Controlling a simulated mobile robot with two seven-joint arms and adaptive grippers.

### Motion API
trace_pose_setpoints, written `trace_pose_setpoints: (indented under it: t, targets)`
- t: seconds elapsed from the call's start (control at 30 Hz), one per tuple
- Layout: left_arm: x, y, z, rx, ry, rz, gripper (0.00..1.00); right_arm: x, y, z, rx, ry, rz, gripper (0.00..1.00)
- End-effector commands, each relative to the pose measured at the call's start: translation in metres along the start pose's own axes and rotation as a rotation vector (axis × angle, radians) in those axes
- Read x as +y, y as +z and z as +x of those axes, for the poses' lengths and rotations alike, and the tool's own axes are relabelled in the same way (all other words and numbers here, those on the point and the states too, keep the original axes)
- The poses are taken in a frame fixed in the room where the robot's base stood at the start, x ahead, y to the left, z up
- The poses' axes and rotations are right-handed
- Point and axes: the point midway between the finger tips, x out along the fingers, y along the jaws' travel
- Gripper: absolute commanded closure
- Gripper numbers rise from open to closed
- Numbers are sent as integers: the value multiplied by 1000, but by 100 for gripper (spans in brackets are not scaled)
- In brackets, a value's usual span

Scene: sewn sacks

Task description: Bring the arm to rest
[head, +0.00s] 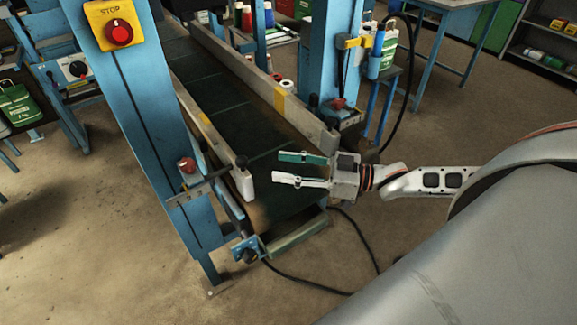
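My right arm reaches in from the right edge of the head view. My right gripper (302,169) is over the near end of the conveyor, with its two fingers apart, one greenish and one whitish, pointing left. Nothing shows between the fingers. The conveyor (222,103) has a dark green belt between two pale side rails. My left gripper is not in view.
A blue post (150,130) with a red stop button (119,32) stands left of the belt. A green and white sack (18,104) is at the left edge; another sack (387,48) stands on a blue table behind. Cables lie on the floor, which is clear at front left.

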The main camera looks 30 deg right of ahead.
Motion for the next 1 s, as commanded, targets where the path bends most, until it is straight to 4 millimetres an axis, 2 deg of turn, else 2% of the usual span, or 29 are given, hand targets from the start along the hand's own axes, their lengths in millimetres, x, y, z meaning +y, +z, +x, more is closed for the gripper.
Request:
trace_pose_setpoints:
  t: [0.67, 0.77, 0.87, 1.0]
  targets:
    - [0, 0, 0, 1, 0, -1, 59, -2, 3, -2, -1, 3, 2, 61]
    - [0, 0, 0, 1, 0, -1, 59, -11, 17, 3, -9, 21, 3, 61]
    - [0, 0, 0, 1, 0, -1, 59, -28, 43, 11, -29, 61, 1, 61]
    - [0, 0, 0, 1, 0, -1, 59, -54, 88, 20, -87, 147, -7, 61]
